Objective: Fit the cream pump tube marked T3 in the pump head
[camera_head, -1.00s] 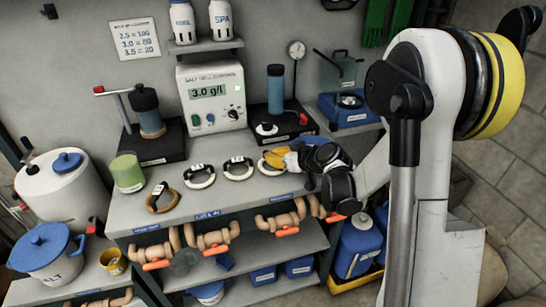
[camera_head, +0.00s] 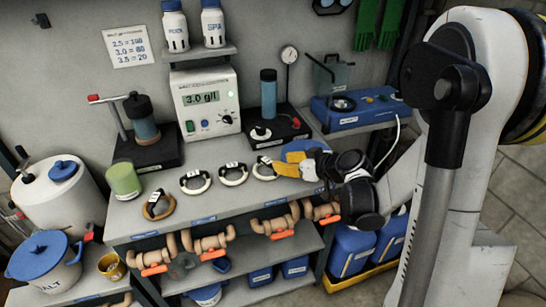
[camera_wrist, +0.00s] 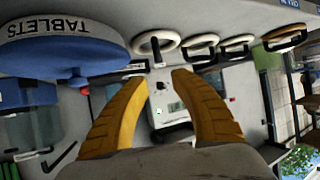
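Three cream tubes lie curled in rings along the front of the bench: left (camera_head: 195,190), middle (camera_head: 233,182) and right (camera_head: 264,175). Each has a pale tag, too small to read, so I cannot tell which is T3. A brown ring tube (camera_head: 158,213) lies further left. My gripper (camera_head: 283,168) is just right of the right cream tube. In the wrist view my yellow fingers (camera_wrist: 158,80) are apart and empty, and the nearest cream tube (camera_wrist: 157,51) is beyond their tips. A blue unit with a dark round fitting (camera_head: 358,122) at back right may hold the pump head.
A blue TABLETS tub (camera_wrist: 70,58) stands close to my gripper. The salt-cell control box (camera_head: 207,100) and two dark stands back the bench, with a green cup (camera_head: 124,180) at left. Valves with orange handles (camera_head: 283,234) hang below the bench's front edge.

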